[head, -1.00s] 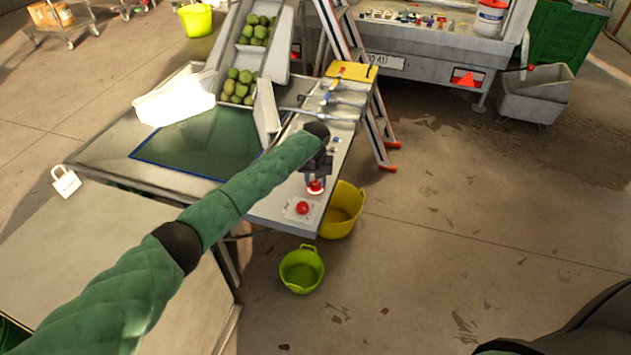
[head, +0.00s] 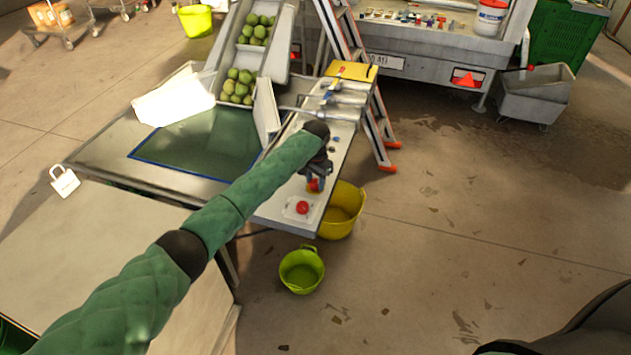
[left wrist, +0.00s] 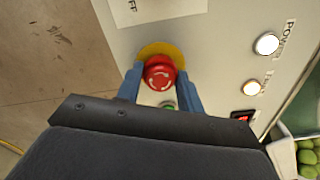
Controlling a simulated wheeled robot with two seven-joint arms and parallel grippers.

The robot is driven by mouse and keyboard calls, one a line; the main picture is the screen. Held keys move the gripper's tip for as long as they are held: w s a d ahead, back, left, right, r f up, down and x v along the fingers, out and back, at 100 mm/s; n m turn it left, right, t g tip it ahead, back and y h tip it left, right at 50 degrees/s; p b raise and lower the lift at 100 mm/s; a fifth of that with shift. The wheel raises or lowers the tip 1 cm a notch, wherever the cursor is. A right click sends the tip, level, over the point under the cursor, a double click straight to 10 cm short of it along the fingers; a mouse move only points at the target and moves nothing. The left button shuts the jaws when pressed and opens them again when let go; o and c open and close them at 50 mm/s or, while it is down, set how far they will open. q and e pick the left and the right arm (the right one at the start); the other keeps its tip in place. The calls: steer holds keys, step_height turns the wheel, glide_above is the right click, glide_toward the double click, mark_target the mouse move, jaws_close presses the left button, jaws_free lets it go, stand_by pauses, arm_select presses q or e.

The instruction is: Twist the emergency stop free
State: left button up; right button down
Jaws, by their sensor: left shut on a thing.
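The emergency stop (left wrist: 159,73) is a red round knob with white arrows on a yellow disc, set in a pale panel (left wrist: 215,50). In the left wrist view the two blue fingers of my left gripper (left wrist: 159,82) stand on either side of the knob, closed on it. In the head view my left gripper (head: 316,182) reaches down to the near end of the panel, where the stop's red (head: 313,186) shows between the fingers. My right gripper is out of view.
Yellow (head: 342,212) and green (head: 301,270) buckets stand beside the panel. A ladder (head: 362,90) stands behind. Floor to the right is clear.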

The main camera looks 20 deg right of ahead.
mark_target(315, 181)
arm_select(q)
steer(key=shift+m, duration=0.5)
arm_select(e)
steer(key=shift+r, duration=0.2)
arm_select(q)
steer(key=o, duration=1)
steer(key=shift+r, duration=0.25)
step_height(315, 181, up, 7)
steer(key=b, duration=0.2)
steer(key=shift+r+b, duration=0.2)
steer(key=shift+b, duration=0.1)
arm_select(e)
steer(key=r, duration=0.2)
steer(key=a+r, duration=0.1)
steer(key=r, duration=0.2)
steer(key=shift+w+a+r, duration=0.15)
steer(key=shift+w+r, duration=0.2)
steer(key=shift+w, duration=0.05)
